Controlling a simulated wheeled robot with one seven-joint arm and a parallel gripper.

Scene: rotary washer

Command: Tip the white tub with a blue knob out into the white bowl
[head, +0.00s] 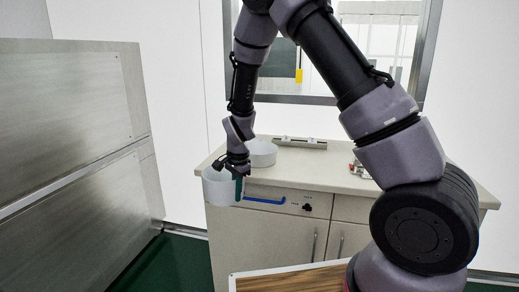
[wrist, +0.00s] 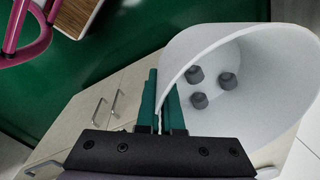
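The white tub (head: 217,188) hangs in front of the counter's left end in the head view. In the wrist view the tub (wrist: 265,75) is large, and several dark grey round pieces (wrist: 212,87) lie inside it. My gripper (head: 239,183) has its green fingers shut on the tub's rim, one on each side of the wall; they also show in the wrist view (wrist: 162,105). No blue knob can be made out on the tub. The white bowl (head: 263,153) stands on the countertop, behind my gripper and partly hidden by it.
A wood-topped surface (head: 290,282) is nearer me.

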